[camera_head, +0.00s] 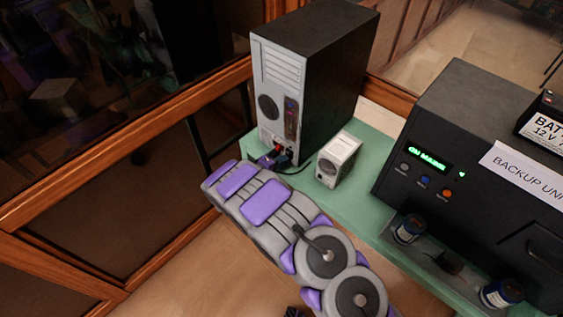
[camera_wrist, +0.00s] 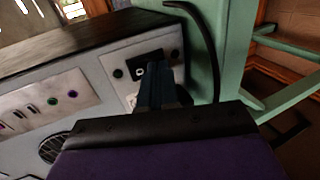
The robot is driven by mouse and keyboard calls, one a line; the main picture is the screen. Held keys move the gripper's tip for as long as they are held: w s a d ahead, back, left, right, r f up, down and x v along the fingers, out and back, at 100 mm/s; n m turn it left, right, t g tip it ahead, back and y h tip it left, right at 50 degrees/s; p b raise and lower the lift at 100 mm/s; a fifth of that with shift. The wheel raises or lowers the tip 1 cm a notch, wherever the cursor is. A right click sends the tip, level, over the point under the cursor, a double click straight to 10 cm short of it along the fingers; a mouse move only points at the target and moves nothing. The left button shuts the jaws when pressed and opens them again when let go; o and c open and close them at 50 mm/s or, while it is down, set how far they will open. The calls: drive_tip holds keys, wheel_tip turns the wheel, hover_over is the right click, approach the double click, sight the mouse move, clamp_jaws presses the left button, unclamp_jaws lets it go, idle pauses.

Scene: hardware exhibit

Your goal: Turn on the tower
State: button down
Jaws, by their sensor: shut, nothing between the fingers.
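The tower (camera_head: 325,75) is a black and grey computer case standing at the left end of the green table. Its grey port side faces my arm. In the wrist view this side of the tower (camera_wrist: 25,130) shows a light panel (camera_wrist: 118,62) with a dark recess holding a small white-marked part (camera_wrist: 140,71), perhaps a switch or socket. My gripper (camera_head: 280,155) is at the tower's lower edge. In the wrist view my gripper (camera_wrist: 158,75) is shut and empty, its tips over the recess and hiding part of it. I cannot tell if they touch.
A small white speaker-like box (camera_head: 339,160) stands right of the tower. A black cable (camera_wrist: 209,40) curves beside my fingers. A black backup unit (camera_head: 440,130) with a lit display stands farther right on the green table (camera_head: 365,210).

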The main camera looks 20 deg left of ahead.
drive_tip(key=shift+w+f, duration=0.1)
drive_tip(key=shift+w, duration=0.2)
drive_tip(key=shift+w+f+b, duration=0.1)
drive_tip(key=shift+f+b, duration=0.1)
drive_tip(key=shift+b, duration=0.35)
drive_tip(key=shift+r, duration=0.2)
drive_tip(key=shift+w+r, duration=0.1)
drive_tip(key=shift+r, duration=0.7)
